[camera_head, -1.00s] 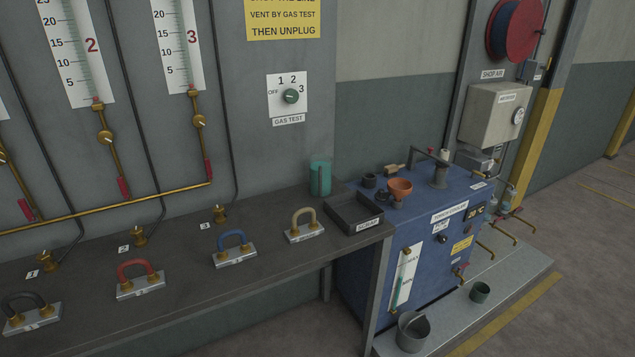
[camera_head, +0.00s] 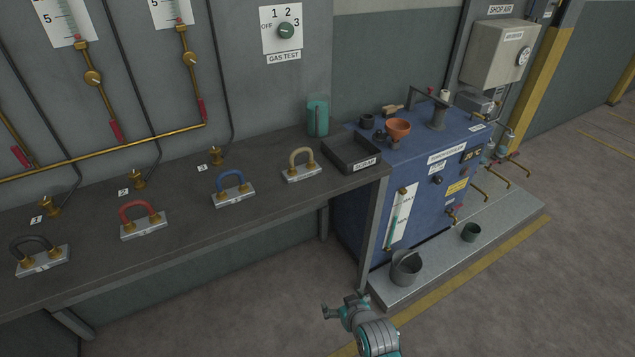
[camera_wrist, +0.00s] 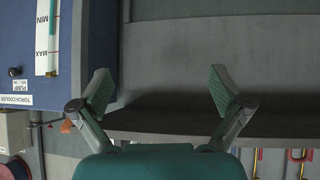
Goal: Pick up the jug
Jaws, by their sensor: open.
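A grey open-topped vessel (camera_head: 405,270), which looks like the jug, stands upright on the pale plinth at the foot of the blue cooler in the head view. My gripper (camera_head: 343,305) is in front and to the left of it in the picture, apart from it. In the wrist view my gripper (camera_wrist: 160,90) has its two fingers spread wide with nothing between them. The jug is not visible in the wrist view.
The bench (camera_head: 270,207) holds several padlock-like shackles, a black tray (camera_head: 338,160) and a teal container (camera_head: 317,118). Floor in front is clear.

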